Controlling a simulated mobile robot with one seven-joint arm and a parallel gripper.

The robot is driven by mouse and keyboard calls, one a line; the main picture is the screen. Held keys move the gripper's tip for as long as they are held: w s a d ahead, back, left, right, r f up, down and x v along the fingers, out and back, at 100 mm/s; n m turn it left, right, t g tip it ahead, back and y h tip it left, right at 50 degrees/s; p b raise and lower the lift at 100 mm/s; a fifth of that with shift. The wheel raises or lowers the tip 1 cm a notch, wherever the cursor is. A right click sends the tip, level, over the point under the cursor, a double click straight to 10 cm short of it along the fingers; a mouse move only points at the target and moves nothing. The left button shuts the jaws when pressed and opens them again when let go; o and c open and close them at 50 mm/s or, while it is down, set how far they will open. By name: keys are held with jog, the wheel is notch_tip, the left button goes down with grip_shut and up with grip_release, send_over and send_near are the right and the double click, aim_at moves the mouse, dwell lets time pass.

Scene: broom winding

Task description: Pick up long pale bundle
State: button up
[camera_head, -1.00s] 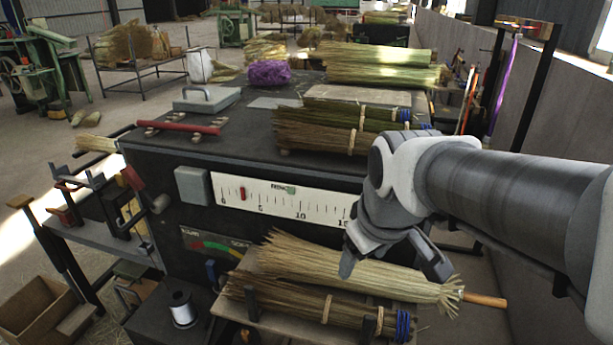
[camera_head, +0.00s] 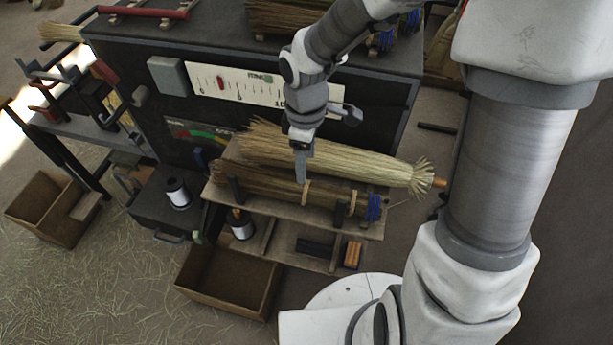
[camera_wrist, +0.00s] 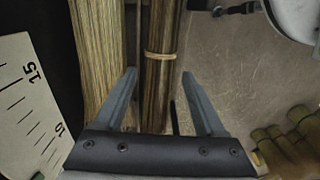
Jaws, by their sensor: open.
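The long pale bundle (camera_head: 370,165) lies on a low wooden rack in front of the black bench, flared at its left end and with a stick at its right end. In the wrist view the pale bundle (camera_wrist: 95,45) runs along the left, outside my left finger. A darker, thinner bundle (camera_head: 275,183) with tan bands and blue ties lies in front of it. My gripper (camera_head: 302,172) is open and points down over the bundles. In the wrist view my gripper (camera_wrist: 158,76) has the darker bundle (camera_wrist: 160,85) between its fingers; contact cannot be told.
The rack (camera_head: 290,210) has upright posts at its front. The bench front with a numbered scale (camera_head: 235,88) stands close behind. An open box (camera_head: 230,280) and a wire spool (camera_head: 240,226) sit below left. More bundles (camera_head: 285,18) lie on the bench top.

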jog(key=shift+s+d+f+b, duration=0.1)
jog(key=shift+f+b, duration=0.25)
jog(key=shift+f, duration=2.5)
jog(key=shift+s+d+f+b, duration=0.1)
jog(key=shift+f+b, duration=0.2)
jog(key=shift+f, duration=2.55)
jog(key=c, duration=1.1)
jog(key=shift+o, duration=0.2)
jog(key=shift+r, duration=0.15)
